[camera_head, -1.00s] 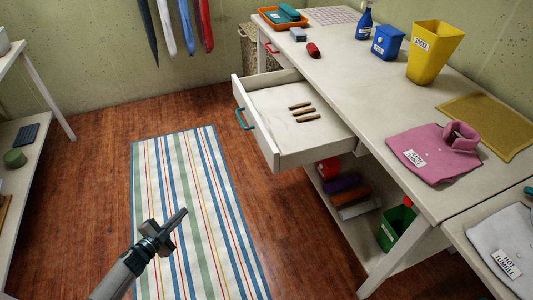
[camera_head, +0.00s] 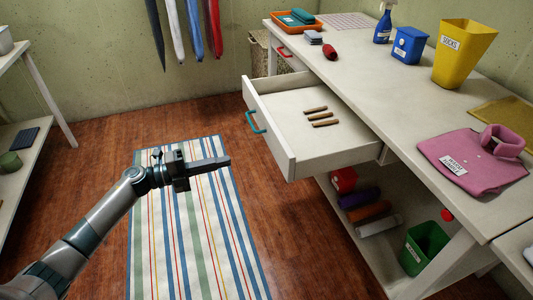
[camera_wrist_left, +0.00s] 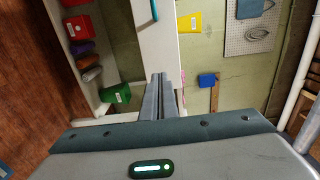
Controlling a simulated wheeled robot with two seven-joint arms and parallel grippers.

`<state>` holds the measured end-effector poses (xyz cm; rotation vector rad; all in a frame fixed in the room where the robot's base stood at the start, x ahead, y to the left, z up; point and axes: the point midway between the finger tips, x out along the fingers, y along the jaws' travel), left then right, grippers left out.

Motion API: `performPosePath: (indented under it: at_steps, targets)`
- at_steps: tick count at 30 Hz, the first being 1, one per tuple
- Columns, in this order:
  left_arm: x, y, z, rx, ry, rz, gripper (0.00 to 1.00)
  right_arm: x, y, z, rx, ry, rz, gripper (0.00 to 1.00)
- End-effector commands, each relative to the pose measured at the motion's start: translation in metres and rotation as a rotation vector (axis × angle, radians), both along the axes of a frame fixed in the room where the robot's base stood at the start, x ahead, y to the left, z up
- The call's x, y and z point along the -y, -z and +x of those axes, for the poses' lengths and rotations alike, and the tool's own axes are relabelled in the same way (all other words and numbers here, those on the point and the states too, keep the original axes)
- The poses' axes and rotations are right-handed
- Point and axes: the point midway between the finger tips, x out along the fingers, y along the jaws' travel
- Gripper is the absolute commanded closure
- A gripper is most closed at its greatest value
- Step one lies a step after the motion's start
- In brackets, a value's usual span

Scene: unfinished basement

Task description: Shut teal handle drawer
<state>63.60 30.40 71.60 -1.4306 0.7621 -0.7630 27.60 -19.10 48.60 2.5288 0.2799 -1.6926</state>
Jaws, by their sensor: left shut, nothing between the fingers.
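The white drawer (camera_head: 268,122) stands pulled out from the long white workbench, with its teal handle (camera_head: 256,122) on its front. Several brown wooden pieces lie inside. My left gripper (camera_head: 226,161) is shut and empty, over the striped rug, left of and apart from the drawer front. In the left wrist view, the shut fingers (camera_wrist_left: 161,84) point toward the drawer front (camera_wrist_left: 157,45), and the teal handle (camera_wrist_left: 154,9) shows near the top edge. My right gripper is not in view.
A red-handled drawer (camera_head: 282,50) further back appears shut. The workbench (camera_head: 365,85) carries a yellow bin (camera_head: 462,55), a pink shirt (camera_head: 470,162) and other items. A green bin (camera_head: 425,245) sits on the lower shelf. The striped rug (camera_head: 190,235) leaves free floor before the drawer.

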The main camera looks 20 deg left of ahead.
Motion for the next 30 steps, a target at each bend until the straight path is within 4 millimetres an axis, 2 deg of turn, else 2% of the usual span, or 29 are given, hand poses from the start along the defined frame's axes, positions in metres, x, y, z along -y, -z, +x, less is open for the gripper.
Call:
performPosePath:
  at_steps: [5,11,30]
  targets:
    - [0.002,0.0,0.001,0.0,-0.001,-0.001,1.0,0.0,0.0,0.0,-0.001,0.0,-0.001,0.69]
    - [0.013,0.0,0.009,0.0,-0.001,-0.002,1.0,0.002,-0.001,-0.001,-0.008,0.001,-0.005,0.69]
    - [0.098,-0.001,0.066,-0.001,-0.001,-0.004,1.0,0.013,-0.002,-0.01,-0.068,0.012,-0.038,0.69]
